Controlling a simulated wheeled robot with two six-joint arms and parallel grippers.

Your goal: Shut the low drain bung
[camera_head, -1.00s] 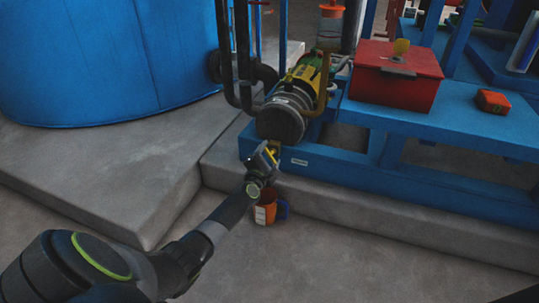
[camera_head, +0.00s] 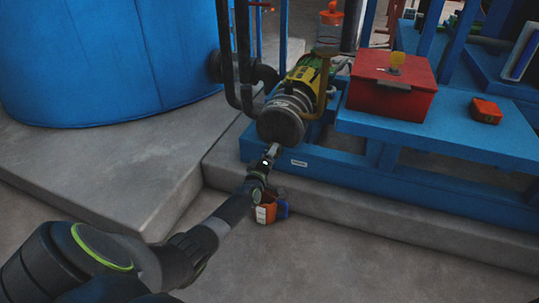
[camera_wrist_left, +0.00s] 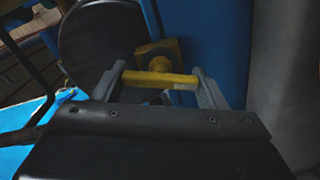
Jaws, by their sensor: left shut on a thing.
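The drain bung shows in the left wrist view as a yellow crossbar (camera_wrist_left: 160,78) with a yellow square block (camera_wrist_left: 158,50) behind it. My left gripper (camera_wrist_left: 162,80) is shut on the bar, one finger at each end. In the head view my left gripper (camera_head: 271,151) reaches up to the low front of the dark round pump end (camera_head: 280,126); it hides the bung there. My right gripper is in neither view.
The pump sits on a blue steel frame (camera_head: 330,165) on a concrete plinth. An orange and white cup (camera_head: 265,212) and a blue item (camera_head: 281,207) stand on the floor below my wrist. A red box (camera_head: 391,82) is at right. Open floor lies in front.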

